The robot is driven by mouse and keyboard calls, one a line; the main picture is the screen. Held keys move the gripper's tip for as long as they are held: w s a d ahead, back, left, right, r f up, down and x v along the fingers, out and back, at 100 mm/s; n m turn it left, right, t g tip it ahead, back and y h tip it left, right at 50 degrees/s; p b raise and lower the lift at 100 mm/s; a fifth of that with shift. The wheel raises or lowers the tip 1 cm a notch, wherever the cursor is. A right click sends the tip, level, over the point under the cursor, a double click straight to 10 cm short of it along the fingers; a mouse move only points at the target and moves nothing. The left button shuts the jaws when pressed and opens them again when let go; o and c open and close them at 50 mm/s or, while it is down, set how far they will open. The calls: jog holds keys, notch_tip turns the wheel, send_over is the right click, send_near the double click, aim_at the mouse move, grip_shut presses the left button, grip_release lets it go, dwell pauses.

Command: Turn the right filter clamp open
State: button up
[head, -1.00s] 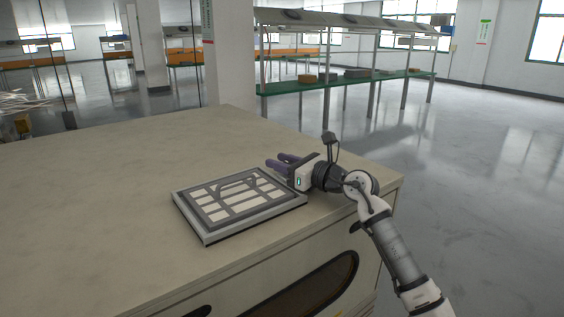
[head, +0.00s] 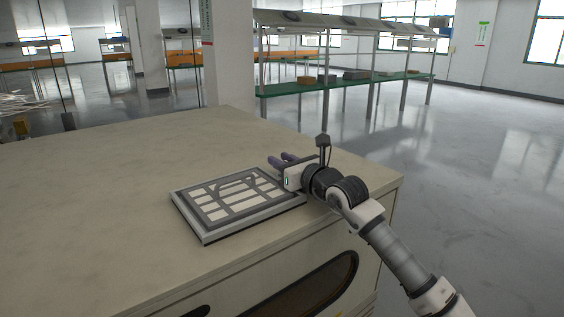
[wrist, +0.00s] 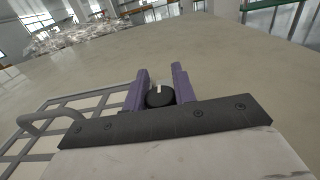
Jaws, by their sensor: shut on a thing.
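The right filter clamp (wrist: 159,97) is a round black knob with a pale mark on its top, seen in the wrist view beside the filter frame's right edge. My gripper (wrist: 160,86) has its two purple fingers on either side of the knob and is shut on it. In the head view my gripper (head: 284,160) is low over the table at the filter's right corner, and the knob is hidden there. The filter (head: 243,208) is a flat grey frame with pale panels and an arched handle (head: 237,181), lying on the table.
The beige table top (head: 110,190) is clear to the left and behind the filter. Its right edge is close to my arm. A shelf rack (head: 345,82) with several boxes stands beyond the table.

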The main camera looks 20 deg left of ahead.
jog(key=shift+d, duration=0.1)
dwell(0.3)
jog(key=o, duration=1)
jog(key=b+v, duration=0.5)
jog(key=v, duration=0.7)
jog(key=shift+s+d+f+b, duration=0.15)
jog(key=shift+d+b, duration=0.1)
jog(key=shift+b, duration=0.15)
jog(key=shift+s+d+r, duration=0.2)
jog(key=shift+s+d, duration=0.2)
